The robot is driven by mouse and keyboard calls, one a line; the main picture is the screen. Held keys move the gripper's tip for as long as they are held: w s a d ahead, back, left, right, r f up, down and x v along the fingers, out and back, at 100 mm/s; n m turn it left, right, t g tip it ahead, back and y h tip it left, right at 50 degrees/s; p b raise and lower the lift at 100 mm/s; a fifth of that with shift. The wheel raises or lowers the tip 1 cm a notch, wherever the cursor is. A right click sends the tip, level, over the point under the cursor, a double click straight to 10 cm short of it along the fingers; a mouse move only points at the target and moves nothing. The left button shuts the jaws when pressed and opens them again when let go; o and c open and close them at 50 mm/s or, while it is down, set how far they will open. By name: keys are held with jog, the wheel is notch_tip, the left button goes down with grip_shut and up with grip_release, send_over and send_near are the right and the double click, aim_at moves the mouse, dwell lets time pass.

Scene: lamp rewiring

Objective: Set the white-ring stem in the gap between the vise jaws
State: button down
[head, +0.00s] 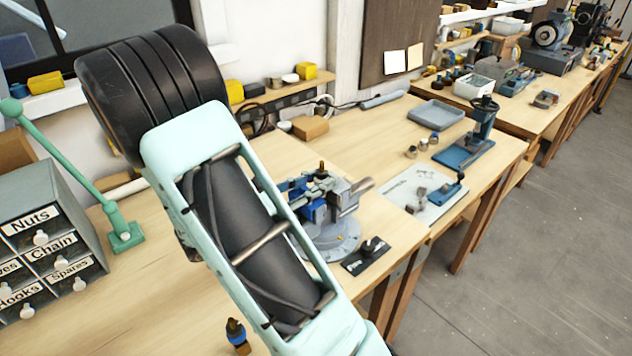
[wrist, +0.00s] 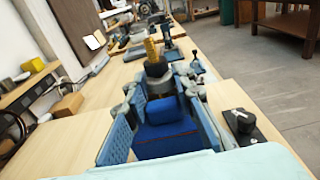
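A brass-topped stem (wrist: 152,50) with a dark collar stands upright between my fingertips in the wrist view. Its brass tip (head: 322,167) shows above the vise in the head view. I cannot make out the ring's colour clearly. My gripper (wrist: 160,88), with blue ribbed pads, appears shut on the stem's body.
Another stem (head: 237,335) with a blue ring stands at the front bench edge. A black pad with a knob (head: 366,256) lies right of the vise; it shows in the wrist view too (wrist: 240,122). A drawer cabinet (head: 48,240) stands left. A white board (head: 410,197) lies beyond.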

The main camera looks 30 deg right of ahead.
jog(key=c, duration=1.5)
grip_release()
jog(key=shift+c, duration=0.2)
jog(key=shift+a, duration=0.1)
jog(key=a, duration=0.4)
jog(key=s+a, duration=0.1)
jog(key=a, duration=0.3)
jog(key=a+r, duration=0.1)
jog(key=a, duration=0.2)
jog(key=shift+s+a, duration=0.35)
jog(key=shift+a, duration=0.05)
jog(key=a+r+p, duration=0.3)
jog(key=a, duration=0.3)
jog(key=shift+s+r, duration=0.2)
jog(key=shift+s, duration=0.2)
